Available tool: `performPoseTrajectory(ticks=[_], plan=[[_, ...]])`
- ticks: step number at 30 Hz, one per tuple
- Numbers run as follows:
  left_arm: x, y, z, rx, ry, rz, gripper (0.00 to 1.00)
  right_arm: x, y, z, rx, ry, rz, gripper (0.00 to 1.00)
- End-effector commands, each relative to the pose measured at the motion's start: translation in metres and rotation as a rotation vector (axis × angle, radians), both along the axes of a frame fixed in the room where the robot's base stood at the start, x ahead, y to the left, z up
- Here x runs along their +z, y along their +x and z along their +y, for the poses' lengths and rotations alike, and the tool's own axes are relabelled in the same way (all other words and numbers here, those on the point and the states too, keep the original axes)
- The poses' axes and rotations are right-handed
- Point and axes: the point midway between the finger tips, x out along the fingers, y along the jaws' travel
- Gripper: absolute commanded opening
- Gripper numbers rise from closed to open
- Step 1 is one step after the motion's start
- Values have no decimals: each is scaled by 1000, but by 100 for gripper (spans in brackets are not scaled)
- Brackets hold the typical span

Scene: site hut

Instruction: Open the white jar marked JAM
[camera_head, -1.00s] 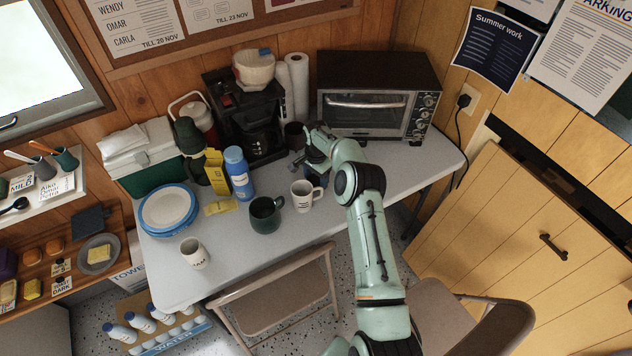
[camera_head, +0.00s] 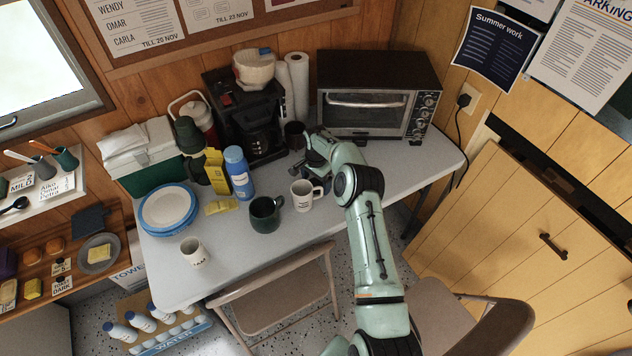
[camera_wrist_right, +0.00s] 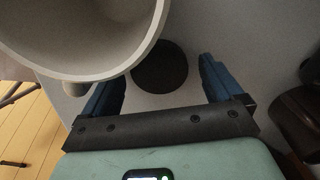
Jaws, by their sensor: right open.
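My right gripper (camera_head: 314,166) is low over the table in front of the toaster oven, with its fingertips mostly hidden by the arm in the head view. In the right wrist view its two blue fingers (camera_wrist_right: 163,85) are apart and empty. A dark round disc (camera_wrist_right: 160,66) shows just beyond and between them; I cannot tell whether it is a jar's lid. A small white vessel (camera_head: 194,252) with dark lettering stands at the table's front left; its word is too small to read surely. No JAM marking is clearly legible. My left gripper is not in view.
A white mug (camera_head: 305,195) stands close beside the right gripper; a pale open rim (camera_wrist_right: 85,40) fills the wrist view's upper left. A dark green mug (camera_head: 265,214), blue bottle (camera_head: 239,172), stacked plates (camera_head: 167,208) and coffee maker (camera_head: 250,125) stand leftward. The toaster oven (camera_head: 372,105) is behind.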

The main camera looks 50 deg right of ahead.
Motion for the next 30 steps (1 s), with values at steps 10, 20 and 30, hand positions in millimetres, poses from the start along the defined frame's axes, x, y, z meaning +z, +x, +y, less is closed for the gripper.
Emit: performPoseTrajectory(ticks=[10,20,30], plan=[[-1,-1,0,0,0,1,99,70,1,-1,0,-4,-3,93],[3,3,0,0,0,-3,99,115,0,0,0,-1,-1,93],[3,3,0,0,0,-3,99,117,0,0,0,-1,1,93]])
